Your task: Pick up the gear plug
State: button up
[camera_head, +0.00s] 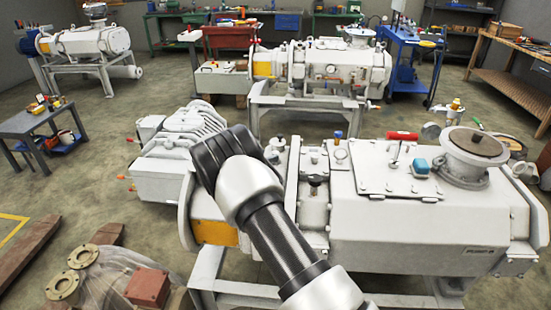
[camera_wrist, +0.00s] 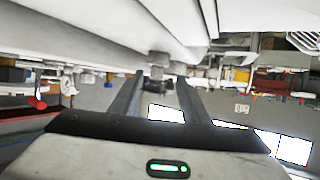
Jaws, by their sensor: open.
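My gripper (camera_wrist: 160,88) is open in the wrist view, with its two dark fingers reaching toward the underside of a pale machine body. A small grey fitting with a darker end (camera_wrist: 158,66) sticks out of that body between the fingertips; it looks like the gear plug, but I cannot tell for sure. A gap seems to remain between it and each finger. In the head view my arm covers the gripper and that spot, at the left part of the large white screw vacuum pump (camera_head: 390,215).
The pump carries a red-handled part (camera_head: 402,136), a blue cap (camera_head: 420,166) and a round flange (camera_head: 475,146). Another pump (camera_head: 330,68) stands behind. A small grey table (camera_head: 32,120) is at the left. Flanged parts (camera_head: 82,256) lie at the front left. Open floor shows at the left.

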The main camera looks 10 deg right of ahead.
aim_at(273, 154)
jog(key=x, duration=0.5)
jog(key=shift+s+d+r, duration=0.1)
jog(key=shift+d+r, duration=0.05)
jog(key=shift+d, duration=0.2)
grip_shut()
